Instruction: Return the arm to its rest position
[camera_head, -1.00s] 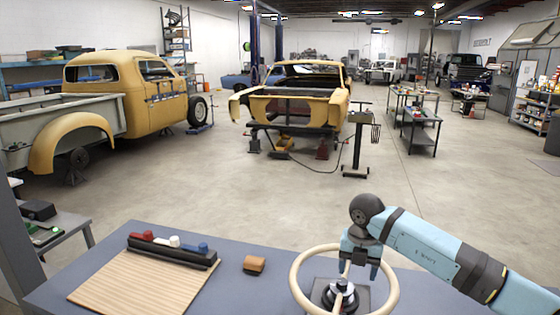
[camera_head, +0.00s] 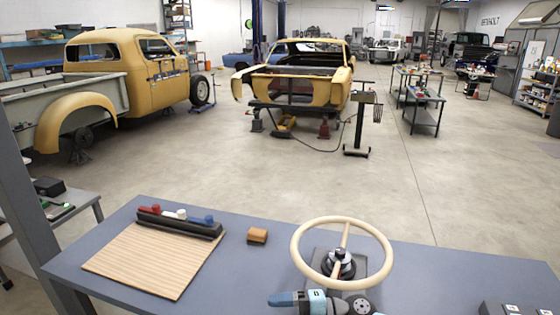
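My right gripper (camera_head: 283,299) is at the bottom edge of the head view, in front of the near side of the steering wheel (camera_head: 298,259). Its fingers point left, and I cannot tell whether they are apart. Nothing shows in them. Most of my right arm is below the picture. The cream steering wheel stands on a dark base (camera_head: 375,266) on the blue-grey table (camera_head: 450,275). My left gripper is not in view.
A striped wooden board (camera_head: 150,262) and a black block with red, white and blue knobs (camera_head: 180,224) are at the table's left. A small orange-brown block (camera_head: 257,236) lies in the middle. A dark box (camera_head: 515,309) is at the lower right.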

